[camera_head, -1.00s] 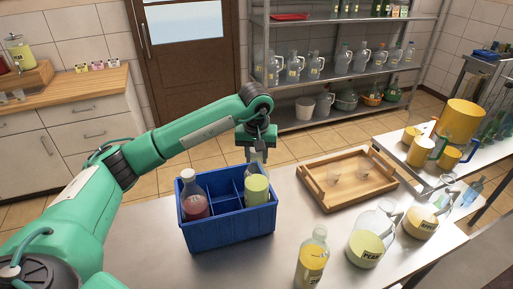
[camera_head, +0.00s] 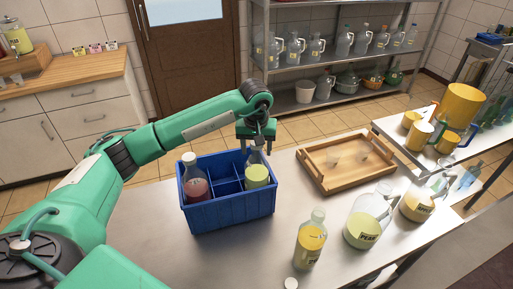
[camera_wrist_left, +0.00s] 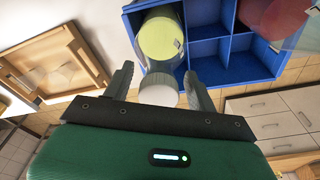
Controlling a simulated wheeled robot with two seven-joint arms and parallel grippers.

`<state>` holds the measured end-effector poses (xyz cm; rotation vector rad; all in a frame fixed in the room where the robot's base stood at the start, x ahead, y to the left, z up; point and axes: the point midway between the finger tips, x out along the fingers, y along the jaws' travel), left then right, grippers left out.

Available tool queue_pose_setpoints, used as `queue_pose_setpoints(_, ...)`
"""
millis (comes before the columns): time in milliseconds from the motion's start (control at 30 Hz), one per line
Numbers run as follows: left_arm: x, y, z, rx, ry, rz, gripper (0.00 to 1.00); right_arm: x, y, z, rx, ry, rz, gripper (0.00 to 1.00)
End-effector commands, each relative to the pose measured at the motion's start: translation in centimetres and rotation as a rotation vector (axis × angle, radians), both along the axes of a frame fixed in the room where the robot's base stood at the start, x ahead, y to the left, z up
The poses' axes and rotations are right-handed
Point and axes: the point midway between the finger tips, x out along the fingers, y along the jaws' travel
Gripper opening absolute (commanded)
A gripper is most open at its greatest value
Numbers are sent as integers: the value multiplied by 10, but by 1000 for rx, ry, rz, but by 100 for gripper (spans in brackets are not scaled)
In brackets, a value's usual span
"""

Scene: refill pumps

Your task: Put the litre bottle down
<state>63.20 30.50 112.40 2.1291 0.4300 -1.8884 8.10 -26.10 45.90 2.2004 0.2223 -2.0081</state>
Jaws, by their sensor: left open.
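The litre bottle (camera_head: 257,175), with yellow-green liquid and a white cap, stands in the right-hand front compartment of the blue crate (camera_head: 232,213). My left gripper (camera_head: 257,146) is above it and open. In the left wrist view, the bottle's white cap (camera_wrist_left: 158,95) lies between the spread fingers of my left gripper (camera_wrist_left: 158,88), with space at the sides. The bottle's yellow-green body (camera_wrist_left: 162,38) shows beyond the cap. Its lower part is hidden by the crate wall. My right gripper is not in view.
A bottle with red liquid (camera_head: 195,184) stands in the crate's left side; the middle compartments look empty. A wooden tray (camera_head: 322,183) with two small glasses is to the right. A yellow bottle (camera_head: 310,243) and jugs (camera_head: 364,228) stand at the front right.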

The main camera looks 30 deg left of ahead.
Motion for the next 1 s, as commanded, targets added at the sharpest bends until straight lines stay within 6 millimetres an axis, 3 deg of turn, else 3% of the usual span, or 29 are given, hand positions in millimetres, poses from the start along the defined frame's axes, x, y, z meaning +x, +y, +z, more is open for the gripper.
queue_pose_setpoints(167, -1, -1, 16, 0, -5, 0, 58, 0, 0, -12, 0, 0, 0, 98)
queue_pose_setpoints(600, -10, -4, 94, 0, -5, 0, 58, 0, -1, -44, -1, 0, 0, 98)
queue_pose_setpoints(800, -12, -5, 113, -1, -3, 0, 58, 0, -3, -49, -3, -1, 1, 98)
queue_pose_setpoints(1000, -13, -5, 118, 0, 0, 1, 58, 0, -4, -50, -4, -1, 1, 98)
